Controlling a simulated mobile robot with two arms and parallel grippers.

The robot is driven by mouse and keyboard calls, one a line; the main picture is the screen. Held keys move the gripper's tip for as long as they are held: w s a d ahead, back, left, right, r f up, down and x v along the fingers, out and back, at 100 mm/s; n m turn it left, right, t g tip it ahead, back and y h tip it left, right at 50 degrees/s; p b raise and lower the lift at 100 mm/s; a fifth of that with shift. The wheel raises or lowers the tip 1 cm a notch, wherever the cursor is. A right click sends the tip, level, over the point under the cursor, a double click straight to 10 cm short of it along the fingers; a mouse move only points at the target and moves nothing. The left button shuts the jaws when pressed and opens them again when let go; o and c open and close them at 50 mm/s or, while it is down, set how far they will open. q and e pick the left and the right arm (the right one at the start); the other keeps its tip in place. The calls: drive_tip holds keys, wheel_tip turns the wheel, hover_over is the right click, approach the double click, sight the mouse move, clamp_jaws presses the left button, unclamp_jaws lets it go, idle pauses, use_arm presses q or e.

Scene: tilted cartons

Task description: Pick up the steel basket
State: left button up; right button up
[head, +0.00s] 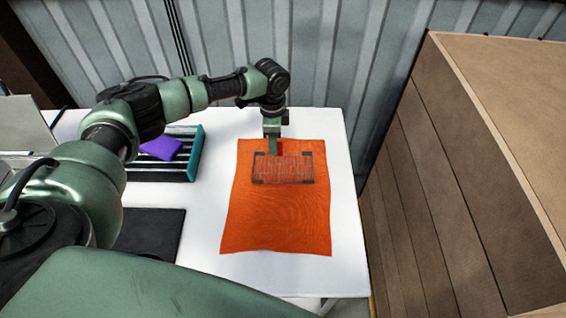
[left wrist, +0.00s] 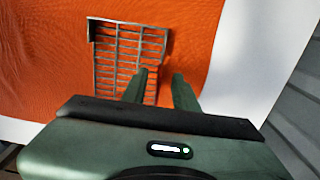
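The steel basket (head: 284,169) is a dark grey wire-grid basket on an orange cloth (head: 275,220). It also shows in the left wrist view (left wrist: 118,55), where its grid and one solid corner are visible. My left gripper (head: 272,150) is over the far edge of the basket, pointing down. In the left wrist view my left gripper (left wrist: 160,76) has its two fingers apart, one over the basket's grid and one just outside its edge. I cannot tell whether either finger touches it. My right gripper is not in view.
The cloth lies on a white table (head: 340,205). To the left, a rack with a teal side (head: 195,153) holds a purple item (head: 161,147). A dark mat (head: 150,232) lies in front of it. A large brown carton (head: 455,170) stands right of the table. A corrugated wall is behind.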

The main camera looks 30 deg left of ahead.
use_arm(q)
drive_tip(key=shift+f, duration=0.3)
clamp_jaws()
idle(1.2)
